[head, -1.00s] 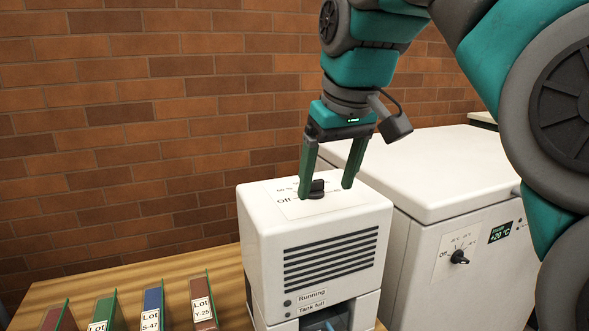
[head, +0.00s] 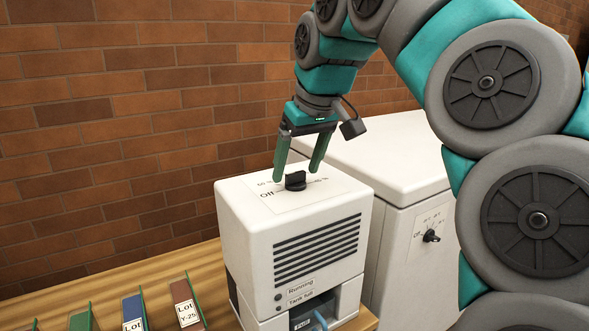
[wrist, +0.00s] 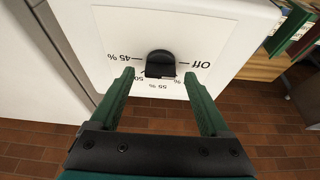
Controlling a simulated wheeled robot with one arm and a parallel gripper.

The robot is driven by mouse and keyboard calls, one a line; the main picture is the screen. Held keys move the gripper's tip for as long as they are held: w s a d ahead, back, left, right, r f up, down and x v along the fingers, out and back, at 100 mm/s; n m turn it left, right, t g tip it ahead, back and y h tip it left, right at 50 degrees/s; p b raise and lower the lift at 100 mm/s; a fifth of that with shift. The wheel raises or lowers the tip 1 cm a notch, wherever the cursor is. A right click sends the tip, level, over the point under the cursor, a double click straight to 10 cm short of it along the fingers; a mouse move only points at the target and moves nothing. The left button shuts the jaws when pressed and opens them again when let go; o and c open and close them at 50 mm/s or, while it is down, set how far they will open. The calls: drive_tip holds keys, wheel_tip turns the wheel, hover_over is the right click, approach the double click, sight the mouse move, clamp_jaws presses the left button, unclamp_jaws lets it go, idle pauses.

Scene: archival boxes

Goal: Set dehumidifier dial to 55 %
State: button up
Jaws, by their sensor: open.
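The white dehumidifier (head: 292,240) stands on the wooden table, with a black dial knob (head: 296,181) on its top label plate. The head view shows "Off" at the front left of the knob. In the wrist view the knob (wrist: 160,64) sits among upside-down marks reading "45 %", "50", "55 %" and "Off"; another mark is partly hidden. I cannot tell which mark the knob points at. My gripper (head: 298,174) is open and points down at the knob. In the wrist view its fingers (wrist: 158,75) lie on either side of the knob, apart from it.
A white chest unit (head: 400,180) with its own dial (head: 431,236) stands right of the dehumidifier. Several coloured lot boxes (head: 186,303) stand on the table (head: 80,298) at front left. A brick wall (head: 100,120) rises behind.

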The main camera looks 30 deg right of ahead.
drive_tip(key=shift+w+f, duration=0.1)
drive_tip(key=shift+f, duration=0.1)
clamp_jaws()
idle(0.6)
